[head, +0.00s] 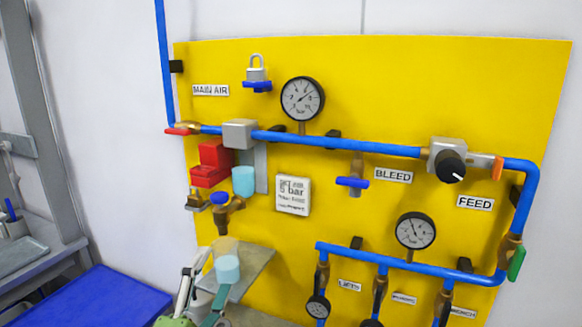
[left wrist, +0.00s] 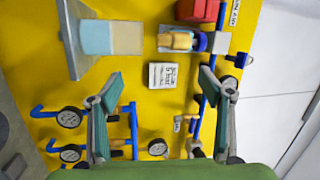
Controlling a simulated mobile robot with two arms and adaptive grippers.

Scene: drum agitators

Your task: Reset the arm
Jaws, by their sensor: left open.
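My left gripper (head: 203,290) shows at the bottom of the head view, below and left of the light-blue cup on the shelf. In the left wrist view its two fingers (left wrist: 160,80) are spread wide with the yellow panel (left wrist: 150,110) behind them. It is open and nothing is between the fingers. It appears apart from the panel's parts. My right gripper is in neither view.
The yellow panel (head: 400,80) carries blue pipes (head: 340,143), gauges (head: 302,99), valves and a red block (head: 210,165). A blue surface (head: 95,300) lies at lower left.

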